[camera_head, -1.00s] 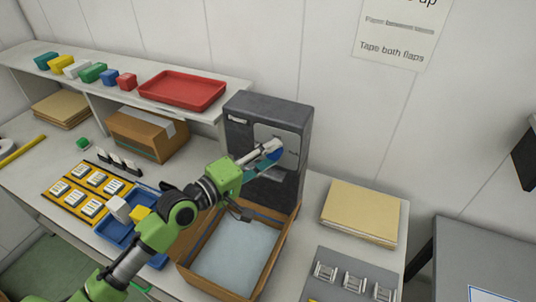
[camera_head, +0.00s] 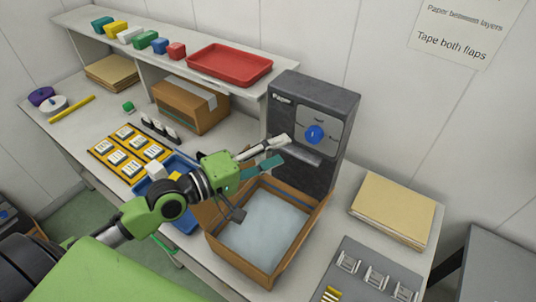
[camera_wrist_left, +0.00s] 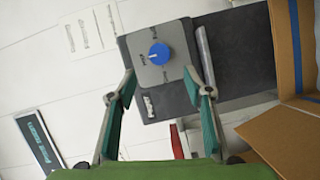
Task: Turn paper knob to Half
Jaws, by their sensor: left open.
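The blue paper knob (camera_head: 315,134) sits on a light grey plate on the front of the dark dispenser (camera_head: 305,100). Small labels surround it, too small to read surely. A pale mark shows on the knob, but I cannot tell which label it points at. In the left wrist view the knob (camera_wrist_left: 159,54) shows ahead, between and beyond the fingertips. My left gripper (camera_head: 279,150) is open and empty, in front of the dispenser and apart from the knob, to its lower left in the head view. My right gripper is not in view.
An open cardboard box (camera_head: 222,245) with pale filling stands below the dispenser. A red tray (camera_head: 230,65) lies on the shelf at left. A blue tray (camera_head: 180,163) is behind my left arm. Padded envelopes (camera_head: 393,208) lie to the right.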

